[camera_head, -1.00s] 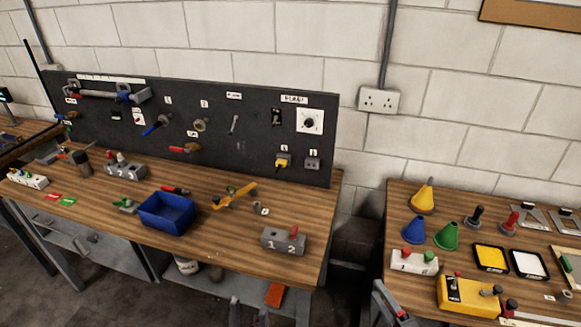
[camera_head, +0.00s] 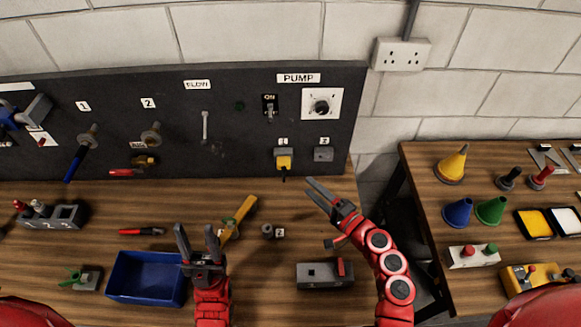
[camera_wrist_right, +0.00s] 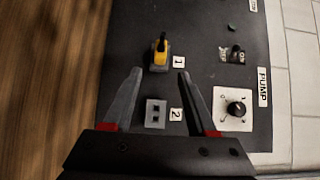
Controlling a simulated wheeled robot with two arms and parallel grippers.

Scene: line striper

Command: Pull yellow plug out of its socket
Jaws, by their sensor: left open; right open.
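The yellow plug (camera_head: 284,163) sits in its grey socket (camera_head: 284,150) under label 1 in the pump section of the dark panel. A dark cable end hangs below it. In the right wrist view the yellow plug (camera_wrist_right: 160,54) lies ahead of the fingertips. My right gripper (camera_head: 322,193) is open and empty, in front of the panel, below and right of the plug, apart from it. The empty grey socket 2 (camera_head: 324,154) is beside the plug and shows between the fingers in the wrist view (camera_wrist_right: 155,111). My left gripper (camera_head: 197,238) is open and empty above the bench, beside the blue bin.
The dark panel (camera_head: 230,130) stands at the back of the wooden bench. A blue bin (camera_head: 147,277), a yellow-handled tool (camera_head: 240,214) and a grey block (camera_head: 312,275) lie on the bench. A second table (camera_head: 425,180) stands right, past a gap.

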